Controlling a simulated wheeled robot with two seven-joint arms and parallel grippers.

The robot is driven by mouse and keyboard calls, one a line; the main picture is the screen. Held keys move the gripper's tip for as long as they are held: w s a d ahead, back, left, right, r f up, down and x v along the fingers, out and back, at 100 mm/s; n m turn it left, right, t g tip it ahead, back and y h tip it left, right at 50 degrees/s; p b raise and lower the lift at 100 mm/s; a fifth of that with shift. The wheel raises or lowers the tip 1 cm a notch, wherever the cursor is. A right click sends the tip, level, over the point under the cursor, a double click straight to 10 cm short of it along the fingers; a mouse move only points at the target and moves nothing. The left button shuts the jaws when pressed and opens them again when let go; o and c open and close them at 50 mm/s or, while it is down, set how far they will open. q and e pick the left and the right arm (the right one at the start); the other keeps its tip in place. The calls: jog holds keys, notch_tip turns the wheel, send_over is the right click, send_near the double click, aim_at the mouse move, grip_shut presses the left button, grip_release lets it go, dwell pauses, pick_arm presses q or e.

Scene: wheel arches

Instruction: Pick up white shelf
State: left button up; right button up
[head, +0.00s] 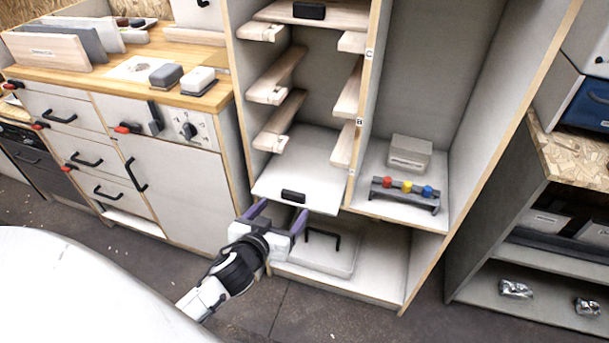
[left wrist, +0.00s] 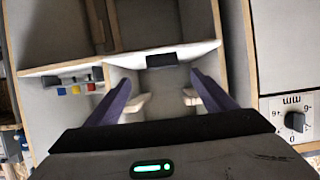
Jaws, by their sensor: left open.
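The white shelf (head: 300,170) sits low in the tall cabinet, below several wooden side rails. A small black handle (head: 293,196) is on its front edge. In the left wrist view, the shelf's edge (left wrist: 195,50) and the black handle (left wrist: 161,60) show ahead, between the lines of the fingers. My left gripper (head: 274,218) is open and empty, just in front of and a little below the shelf's front edge. Its two purple fingers also show in the left wrist view (left wrist: 162,92), with a gap between them. My right gripper is not in view.
A higher shelf with a black handle (head: 309,11) sits above. Right of a divider, a grey box (head: 409,153) and a rack with coloured knobs (head: 405,190) stand on a board. A lidded box (head: 325,250) lies below. Drawers and a counter (head: 120,75) stand left.

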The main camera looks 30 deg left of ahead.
aim_at(291, 195)
pick_arm(q)
jog(key=x, duration=0.3)
jog(key=shift+w+a, duration=0.15)
jog(key=shift+w, duration=0.15)
jog(key=x, duration=0.4)
jog(key=shift+w+a+r, duration=0.1)
jog(key=shift+w+a, duration=0.15)
jog(key=shift+a, duration=0.05)
jog(key=c, duration=1.4)
jog(key=shift+r, duration=0.1)
jog(key=shift+c, duration=0.2)
